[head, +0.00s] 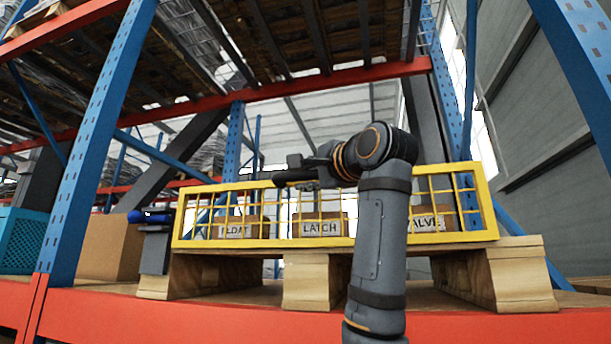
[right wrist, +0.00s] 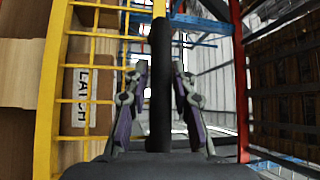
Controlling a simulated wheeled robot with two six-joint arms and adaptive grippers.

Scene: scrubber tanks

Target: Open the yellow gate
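The yellow gate (head: 460,238) is a long mesh panel standing along the front of a wooden pallet. Boxes labelled FLOAT, LATCH (head: 321,228) and VALVE show through its bars. A black bar (right wrist: 160,85) runs level along the gate's top in the head view. My right gripper (head: 290,176) is at this bar, near the middle of the top rail. In the right wrist view its two fingers (right wrist: 160,95) stand apart, one on each side of the bar, with narrow gaps. My right forearm hides part of the gate. My left gripper is not in view.
Blue uprights (head: 95,150) and an orange-red front beam (head: 180,315) frame the shelf. Another beam crosses above the gate.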

